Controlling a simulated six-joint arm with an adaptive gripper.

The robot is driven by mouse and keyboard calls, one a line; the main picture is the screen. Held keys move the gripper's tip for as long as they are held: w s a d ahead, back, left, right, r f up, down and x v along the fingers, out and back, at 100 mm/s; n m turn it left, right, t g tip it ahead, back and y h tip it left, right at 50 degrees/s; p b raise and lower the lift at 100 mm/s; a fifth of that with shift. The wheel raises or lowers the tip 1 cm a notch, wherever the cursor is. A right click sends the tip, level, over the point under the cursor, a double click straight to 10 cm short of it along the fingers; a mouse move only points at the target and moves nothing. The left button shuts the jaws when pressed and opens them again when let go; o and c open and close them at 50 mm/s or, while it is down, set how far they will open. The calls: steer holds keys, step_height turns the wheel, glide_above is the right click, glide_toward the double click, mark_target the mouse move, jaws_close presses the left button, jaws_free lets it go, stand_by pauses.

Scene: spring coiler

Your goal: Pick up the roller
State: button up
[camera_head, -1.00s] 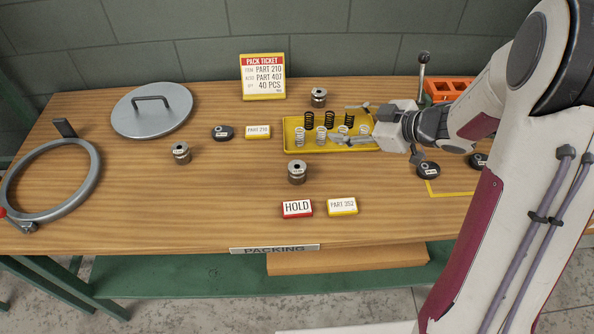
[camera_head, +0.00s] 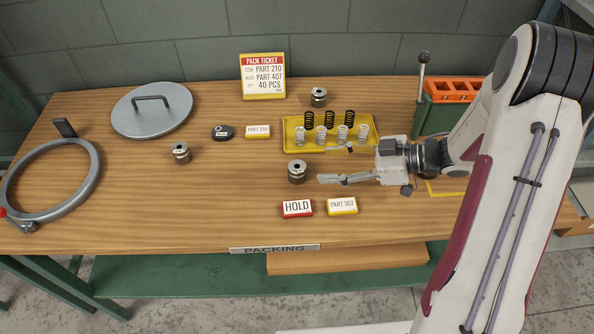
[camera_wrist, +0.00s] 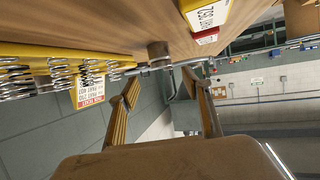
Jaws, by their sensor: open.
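Three small grey metal rollers stand upright on the wooden bench: one in front of the yellow tray (camera_head: 297,172), one at the left (camera_head: 181,153) and one behind the tray (camera_head: 319,97). My gripper (camera_head: 334,164) is open and empty, just right of the front roller, its fingers pointing left towards it. In the wrist view the front roller (camera_wrist: 158,52) shows ahead, roughly in line with the gap between my open fingers (camera_wrist: 160,78). I see no contact between them.
The yellow tray (camera_head: 290,146) with several black and white springs lies close behind my gripper. A red HOLD tag (camera_head: 297,208) and a PART 352 tag (camera_head: 342,205) lie in front. A black part (camera_head: 222,132) and grey lid (camera_head: 152,110) are left. Bench between the left and front rollers is clear.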

mark_target(302, 167)
steer(key=shift+x, duration=1.3)
steer(key=shift+a, duration=0.1)
steer(key=shift+x, duration=2.5)
steer(key=shift+s, duration=0.15)
jaws_close()
